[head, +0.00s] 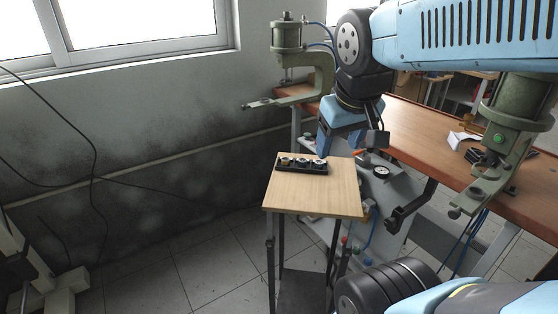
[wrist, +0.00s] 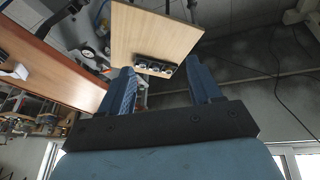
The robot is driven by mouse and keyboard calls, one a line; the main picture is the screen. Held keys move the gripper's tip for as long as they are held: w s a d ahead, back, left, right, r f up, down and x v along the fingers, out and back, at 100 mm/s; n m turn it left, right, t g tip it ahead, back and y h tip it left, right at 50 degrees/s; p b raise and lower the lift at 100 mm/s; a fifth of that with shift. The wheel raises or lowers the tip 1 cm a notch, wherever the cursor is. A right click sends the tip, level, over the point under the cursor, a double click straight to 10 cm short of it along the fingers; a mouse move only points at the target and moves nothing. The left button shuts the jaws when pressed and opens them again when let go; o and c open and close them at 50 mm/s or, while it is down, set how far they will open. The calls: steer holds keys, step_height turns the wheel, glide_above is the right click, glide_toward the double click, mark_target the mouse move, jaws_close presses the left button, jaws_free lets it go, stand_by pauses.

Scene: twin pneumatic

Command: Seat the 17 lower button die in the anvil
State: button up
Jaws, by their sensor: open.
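A small black tray (head: 315,172) holds several dark, round dies (head: 301,162) in a row; one at the left end looks yellowish. Their markings are too small to read, so I cannot tell which is the 17 lower button die. My gripper (head: 351,147) is open and empty, in the air above and right of the tray in the head view. In the wrist view the dies (wrist: 154,67) show beyond and between the spread fingers (wrist: 162,80). Two green C-frame presses stand on the bench, one at the back (head: 318,76) and one at right (head: 484,178), each with a lower arm.
The tray stands on a small wooden-topped stand (head: 325,198), whose front is bare. A long brown workbench (head: 418,133) runs behind it, with a gauge panel (head: 381,171) below. A grey wall (head: 140,130) and hanging cables are at left.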

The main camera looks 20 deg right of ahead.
steer(key=w+d+f+n+g+h, duration=0.3)
steer(key=w+f+n+g+h, duration=0.1)
steer(key=w+f+n+h, duration=0.15)
steer(key=n+t+h, duration=0.6)
steer(key=n+t, duration=0.4)
steer(key=n, duration=1)
glide_toward(287, 159)
steer(key=shift+y, duration=0.25)
steer(key=x, duration=0.7)
steer(key=shift+r, duration=0.2)
steer(key=shift+c, duration=0.3)
jaws_close()
